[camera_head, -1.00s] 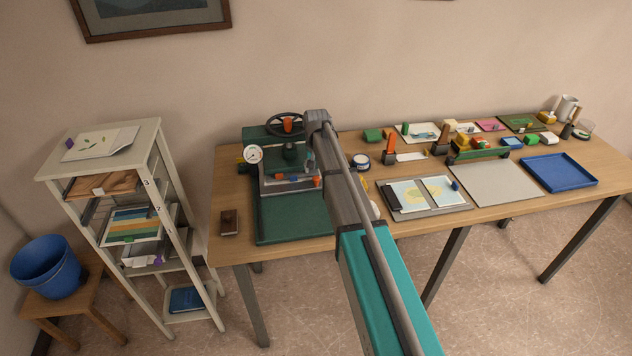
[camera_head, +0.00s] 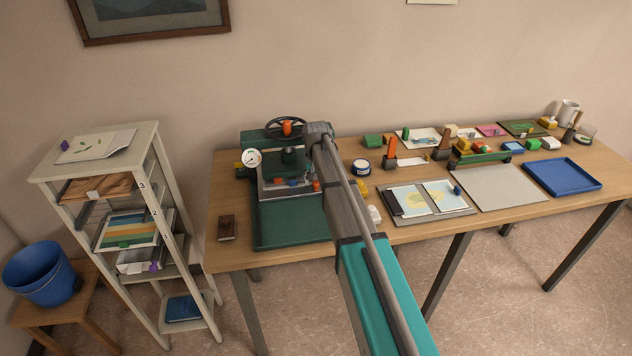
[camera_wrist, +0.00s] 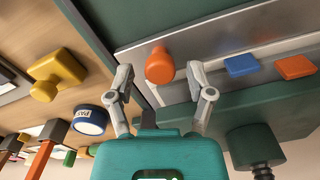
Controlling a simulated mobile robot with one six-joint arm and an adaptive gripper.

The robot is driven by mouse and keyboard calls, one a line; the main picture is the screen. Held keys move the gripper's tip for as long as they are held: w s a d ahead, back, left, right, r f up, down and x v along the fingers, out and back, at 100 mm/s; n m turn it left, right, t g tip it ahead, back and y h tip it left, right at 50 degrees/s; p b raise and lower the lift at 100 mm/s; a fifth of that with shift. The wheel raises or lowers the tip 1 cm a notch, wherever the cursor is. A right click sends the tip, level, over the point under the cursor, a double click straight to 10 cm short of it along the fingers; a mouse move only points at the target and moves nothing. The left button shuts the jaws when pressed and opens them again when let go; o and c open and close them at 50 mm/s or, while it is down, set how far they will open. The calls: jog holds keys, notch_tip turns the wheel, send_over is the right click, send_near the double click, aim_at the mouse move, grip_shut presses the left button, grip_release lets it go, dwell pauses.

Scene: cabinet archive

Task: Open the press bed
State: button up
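The green press (camera_head: 288,215) stands at the left end of the table with its handwheel and round gauge above. Its grey metal bed (camera_head: 290,192) lies low, with an orange knob (camera_head: 316,185) at its right end. In the wrist view the orange knob (camera_wrist: 160,67) sticks out from the bed's metal edge (camera_wrist: 190,43). My gripper (camera_wrist: 158,74) is open, with one finger on each side of the knob and visible gaps. In the head view my arm hides the gripper.
A blue tile (camera_wrist: 241,65) and an orange tile (camera_wrist: 295,66) sit along the press. A yellow knob (camera_wrist: 52,76) and a round PAS-labelled tin (camera_wrist: 90,119) are close by. A dark brown block (camera_head: 227,228) lies left of the press.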

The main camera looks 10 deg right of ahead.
grip_shut()
jog(key=shift+s, duration=0.1)
jog(key=s, duration=1.9)
jog(key=shift+s, duration=0.15)
jog(key=shift+o, duration=1)
grip_release()
